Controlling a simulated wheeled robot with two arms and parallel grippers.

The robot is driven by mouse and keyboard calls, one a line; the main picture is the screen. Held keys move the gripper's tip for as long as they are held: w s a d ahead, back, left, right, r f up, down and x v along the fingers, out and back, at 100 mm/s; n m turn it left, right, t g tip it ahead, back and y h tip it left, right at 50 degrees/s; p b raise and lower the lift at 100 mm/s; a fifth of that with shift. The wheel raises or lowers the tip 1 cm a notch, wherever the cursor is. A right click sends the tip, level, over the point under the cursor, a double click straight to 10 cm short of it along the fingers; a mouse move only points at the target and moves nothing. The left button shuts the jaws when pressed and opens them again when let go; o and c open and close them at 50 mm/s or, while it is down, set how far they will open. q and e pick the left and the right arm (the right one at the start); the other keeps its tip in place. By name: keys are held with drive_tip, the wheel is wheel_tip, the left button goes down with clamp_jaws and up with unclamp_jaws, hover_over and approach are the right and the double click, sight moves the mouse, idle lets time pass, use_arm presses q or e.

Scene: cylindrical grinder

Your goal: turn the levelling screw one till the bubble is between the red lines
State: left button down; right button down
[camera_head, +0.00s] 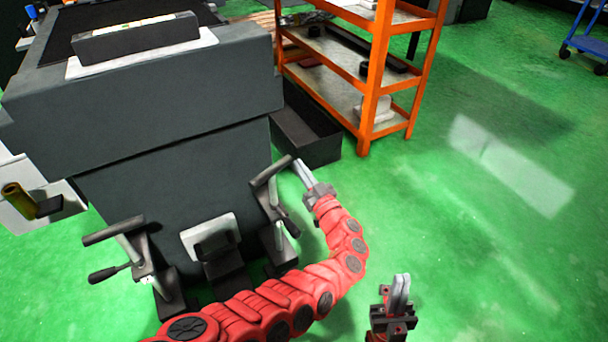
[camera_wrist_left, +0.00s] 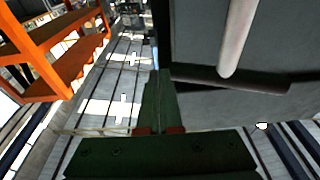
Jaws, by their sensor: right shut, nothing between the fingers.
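The machine's dark grey base (camera_head: 190,160) has two levelling screws with black crank bars and grey posts, a left one (camera_head: 128,245) and a right one (camera_head: 268,190). I cannot tell which is number one. A spirit level (camera_head: 140,44) lies on the machine top; its bubble and red lines are too small to read. My left gripper (camera_head: 300,170) is just right of the right screw's bar, fingers together and apparently empty. In the left wrist view its fingers (camera_wrist_left: 160,85) are beside the dark crank bar (camera_wrist_left: 225,80). My right gripper (camera_head: 400,288) is shut and empty over the floor.
A dark open bin (camera_head: 310,145) stands behind the left gripper, against an orange shelf (camera_head: 372,75). A white plate (camera_head: 210,235) with a black block is between the screws. A brass-coloured cylinder (camera_head: 18,198) is at the far left.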

use_arm(q)
drive_tip(key=shift+f+b+x, duration=0.15)
drive_tip(key=shift+x, duration=0.75)
drive_tip(key=shift+f+b+x, duration=0.15)
drive_tip(key=shift+f+x, duration=0.05)
drive_tip(key=shift+x, duration=0.75)
